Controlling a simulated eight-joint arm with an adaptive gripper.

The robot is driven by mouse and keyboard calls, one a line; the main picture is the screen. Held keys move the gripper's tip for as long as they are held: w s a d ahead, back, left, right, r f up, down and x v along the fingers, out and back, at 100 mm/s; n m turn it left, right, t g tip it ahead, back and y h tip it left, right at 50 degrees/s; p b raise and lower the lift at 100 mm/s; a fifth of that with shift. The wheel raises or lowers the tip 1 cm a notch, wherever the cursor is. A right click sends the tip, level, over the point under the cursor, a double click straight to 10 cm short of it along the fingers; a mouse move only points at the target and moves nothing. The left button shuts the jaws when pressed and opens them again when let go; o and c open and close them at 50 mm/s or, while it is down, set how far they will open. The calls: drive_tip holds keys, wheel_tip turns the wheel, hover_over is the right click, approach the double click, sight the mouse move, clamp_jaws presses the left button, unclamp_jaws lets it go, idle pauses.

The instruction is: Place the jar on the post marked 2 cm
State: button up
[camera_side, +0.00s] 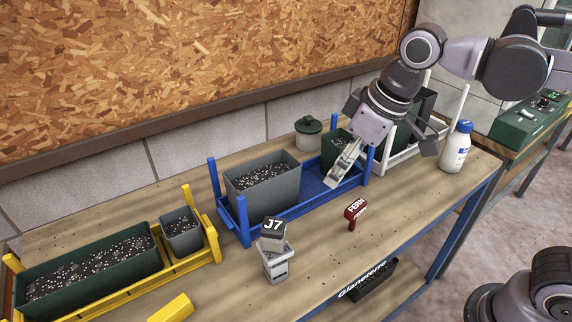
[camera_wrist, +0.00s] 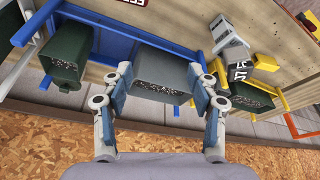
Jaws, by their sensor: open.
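A dark green lidded jar (camera_side: 308,135) stands at the back of the bench, behind the blue rack. My gripper (camera_side: 340,171) is open and points down over the blue rack, right of the large grey planter and apart from the jar. In the wrist view the fingers (camera_wrist: 160,76) are spread.
The blue rack (camera_side: 315,195) holds a soil-filled grey planter (camera_side: 265,200) and a green pot (camera_side: 333,150). A yellow rack (camera_side: 210,236) with planters is at left. A red FERN marker (camera_side: 355,210) and a white bottle (camera_side: 455,155) stand on the bench. The front strip has free room.

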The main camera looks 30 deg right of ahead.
drive_tip(key=s+d+f+m+t, duration=0.1)
drive_tip(key=s+d+f+m, duration=0.1)
drive_tip(key=d+f, duration=0.2)
drive_tip(key=s+d+f+m+t+h, duration=0.1)
drive_tip(key=d+f, duration=0.3)
drive_tip(key=d, duration=0.5)
drive_tip(key=shift+s+m+t, duration=0.45)
drive_tip(key=shift+m+t, duration=0.25)
drive_tip(key=shift+m, duration=0.2)
